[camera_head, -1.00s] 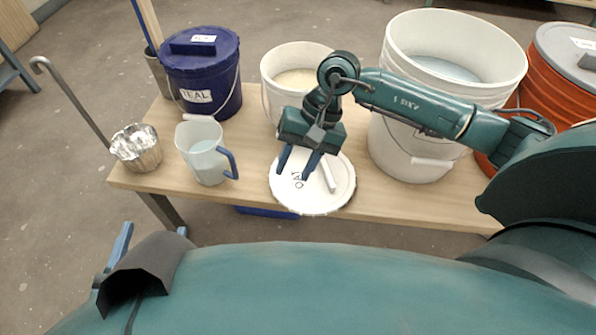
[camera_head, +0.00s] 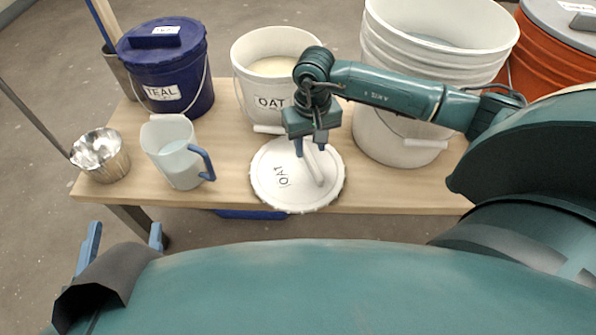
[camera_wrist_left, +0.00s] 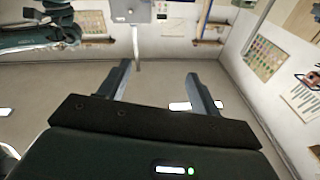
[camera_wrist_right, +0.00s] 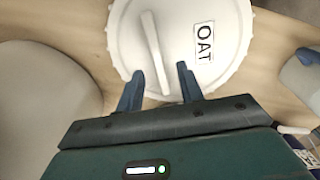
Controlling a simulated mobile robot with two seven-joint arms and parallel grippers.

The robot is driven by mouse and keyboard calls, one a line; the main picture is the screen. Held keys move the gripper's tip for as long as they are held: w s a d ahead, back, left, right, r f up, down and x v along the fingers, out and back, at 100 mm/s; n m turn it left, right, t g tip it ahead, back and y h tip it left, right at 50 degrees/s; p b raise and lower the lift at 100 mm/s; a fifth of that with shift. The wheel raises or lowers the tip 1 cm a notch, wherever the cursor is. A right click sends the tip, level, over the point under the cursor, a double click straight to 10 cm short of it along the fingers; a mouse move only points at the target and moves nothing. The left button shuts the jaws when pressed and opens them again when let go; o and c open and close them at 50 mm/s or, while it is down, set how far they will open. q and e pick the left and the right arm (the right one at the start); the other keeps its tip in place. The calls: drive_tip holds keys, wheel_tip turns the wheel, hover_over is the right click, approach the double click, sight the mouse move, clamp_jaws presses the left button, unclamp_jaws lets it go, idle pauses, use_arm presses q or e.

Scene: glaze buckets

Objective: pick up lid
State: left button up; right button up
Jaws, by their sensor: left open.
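The white round lid (camera_head: 268,170), labelled OAT, lies on the front edge of the wooden bench. Its raised bar handle (camera_head: 314,167) runs across it. My right gripper (camera_head: 310,147) is over the lid's back part, near the handle's far end. In the right wrist view the open fingers (camera_wrist_right: 160,72) stand apart, with the handle (camera_wrist_right: 156,50) in line with the gap between them; I cannot tell whether they touch it. My left gripper (camera_head: 122,240) is open and empty at lower left, away from the bench; its fingers (camera_wrist_left: 158,85) also show in the left wrist view.
The white OAT bucket (camera_head: 250,82) stands open behind the lid. A larger white bucket (camera_head: 385,140) is to its right, and an orange bucket (camera_head: 550,62) beyond. A clear jug (camera_head: 177,155), a TEAL bucket (camera_head: 175,75) and a metal cup (camera_head: 104,160) stand left on the bench (camera_head: 225,165).

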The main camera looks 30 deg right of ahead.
drive_tip(key=shift+d+f+b, duration=0.15)
drive_tip(key=shift+f+b, duration=0.45)
drive_tip(key=shift+f, duration=1.55)
drive_tip(key=shift+f+b, duration=0.25)
drive_tip(key=shift+b, duration=0.1)
clamp_jaws()
